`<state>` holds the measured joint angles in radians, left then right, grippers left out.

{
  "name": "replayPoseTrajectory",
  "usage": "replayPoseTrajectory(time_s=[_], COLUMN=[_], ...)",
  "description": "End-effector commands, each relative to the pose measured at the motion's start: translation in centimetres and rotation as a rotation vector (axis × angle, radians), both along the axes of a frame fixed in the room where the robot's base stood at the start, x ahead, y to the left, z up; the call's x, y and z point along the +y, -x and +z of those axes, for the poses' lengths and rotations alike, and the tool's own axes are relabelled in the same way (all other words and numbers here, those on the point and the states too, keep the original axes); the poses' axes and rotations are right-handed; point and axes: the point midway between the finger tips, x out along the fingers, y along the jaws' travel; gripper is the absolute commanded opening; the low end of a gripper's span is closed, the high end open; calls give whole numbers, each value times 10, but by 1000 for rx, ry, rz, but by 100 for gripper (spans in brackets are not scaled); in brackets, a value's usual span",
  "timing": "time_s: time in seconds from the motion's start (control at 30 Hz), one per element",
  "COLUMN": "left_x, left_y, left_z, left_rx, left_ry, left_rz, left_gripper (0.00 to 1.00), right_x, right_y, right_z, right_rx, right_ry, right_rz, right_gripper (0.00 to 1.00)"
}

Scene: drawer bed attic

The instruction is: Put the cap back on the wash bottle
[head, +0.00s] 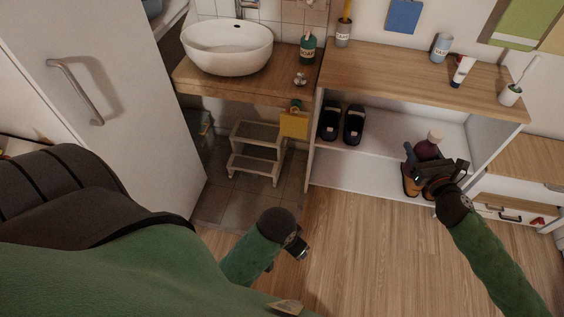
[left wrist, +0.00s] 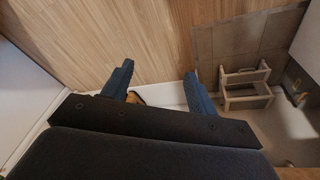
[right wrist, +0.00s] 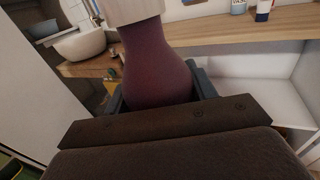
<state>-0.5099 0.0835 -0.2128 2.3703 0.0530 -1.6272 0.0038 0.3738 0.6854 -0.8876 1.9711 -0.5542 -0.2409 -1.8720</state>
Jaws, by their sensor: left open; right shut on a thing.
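My right gripper (head: 428,166) is shut on a dark red, round-bellied bottle (head: 427,150), held upright in front of the open shelf unit. The bottle's belly fills the space between the fingers in the right wrist view (right wrist: 158,70). A cream top (head: 434,136) sits on the bottle; its upper end is cut off in the right wrist view. I cannot tell if this top is the cap. My left gripper (head: 299,249) is open and empty above the wood floor. No separate loose cap can be made out with certainty.
A small unclear object (head: 300,79) and a green soap bottle (head: 308,49) stand beside the basin (head: 227,46). A blue container (head: 441,47), a tube (head: 462,71) and a brush cup (head: 510,95) stand on the shelf top (head: 400,75). A step stool (head: 255,150) stands below.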

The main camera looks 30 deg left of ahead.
Motion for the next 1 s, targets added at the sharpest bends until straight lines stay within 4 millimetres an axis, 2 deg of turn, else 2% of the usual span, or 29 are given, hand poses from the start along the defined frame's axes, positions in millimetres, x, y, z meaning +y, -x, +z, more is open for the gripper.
replayPoseTrajectory(time_s=[0.1, 0.3, 0.87, 1.0], left_x=[6, 11, 12, 12], left_y=[25, 45, 48, 47], left_z=[-2, -4, -4, -1], left_rx=[41, 75, 79, 77], left_ry=[-10, -20, -22, -22], left_rz=[23, 44, 46, 47], left_gripper=[58, 58, 58, 58], right_x=[0, 0, 0, 0], right_y=[0, 0, 0, -4], right_z=[0, 0, 1, 10], right_rx=[0, 0, -1, -3], right_ry=[0, 0, -1, 1], right_rz=[0, 0, 0, 0], right_gripper=[0, 0, 0, 0])
